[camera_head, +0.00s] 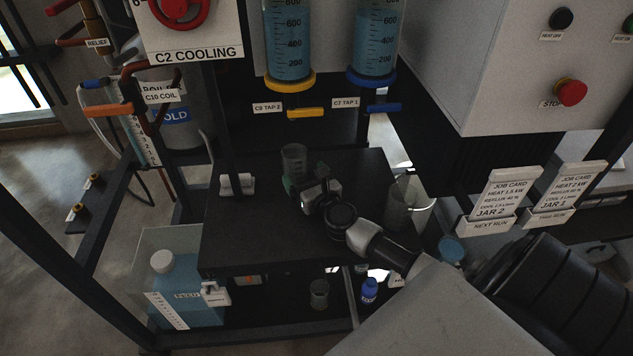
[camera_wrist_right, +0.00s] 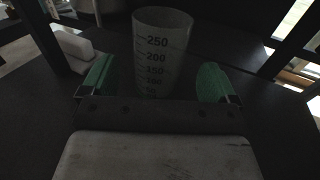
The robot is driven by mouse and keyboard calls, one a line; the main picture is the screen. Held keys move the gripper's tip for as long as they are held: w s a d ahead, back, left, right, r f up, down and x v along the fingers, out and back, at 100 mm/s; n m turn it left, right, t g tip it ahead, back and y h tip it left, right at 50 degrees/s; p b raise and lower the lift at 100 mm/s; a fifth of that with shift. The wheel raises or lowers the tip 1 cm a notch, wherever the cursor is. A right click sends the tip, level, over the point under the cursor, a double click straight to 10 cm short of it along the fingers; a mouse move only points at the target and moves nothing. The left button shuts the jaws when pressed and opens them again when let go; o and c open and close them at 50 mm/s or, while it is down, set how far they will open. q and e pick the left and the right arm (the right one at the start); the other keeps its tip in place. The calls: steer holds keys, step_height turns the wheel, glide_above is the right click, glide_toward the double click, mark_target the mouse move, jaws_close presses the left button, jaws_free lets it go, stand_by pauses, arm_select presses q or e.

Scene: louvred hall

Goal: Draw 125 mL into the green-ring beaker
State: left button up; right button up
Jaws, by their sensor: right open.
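A clear beaker (camera_head: 294,158) stands upright on the black shelf (camera_head: 240,235), below the two measuring cylinders. It looks empty. In the right wrist view the beaker (camera_wrist_right: 163,45) shows marks up to 250; no green ring can be made out on it. My right gripper (camera_head: 299,186) is open at the beaker's near side. In the right wrist view its green-padded fingers (camera_wrist_right: 155,82) stand on either side of the beaker, with gaps showing. The cylinders hold blue liquid: the left one (camera_head: 289,40) has yellow tap 2 (camera_head: 306,113), the right one (camera_head: 374,40) has blue tap 1 (camera_head: 384,107). My left gripper is not in view.
A clear jug (camera_head: 400,204) stands at the shelf's right edge, close to my right arm. A white block (camera_head: 237,184) sits at the left. Below are a small beaker (camera_head: 319,294), a blue bottle (camera_head: 369,290) and a blue-filled container (camera_head: 190,310). A grey cabinet (camera_head: 470,60) overhangs the right.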

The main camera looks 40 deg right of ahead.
steer(key=s, duration=0.4)
steer(key=s+a, duration=0.1)
steer(key=s, duration=0.1)
steer(key=shift+s, duration=0.2)
steer(key=shift+c, duration=0.3)
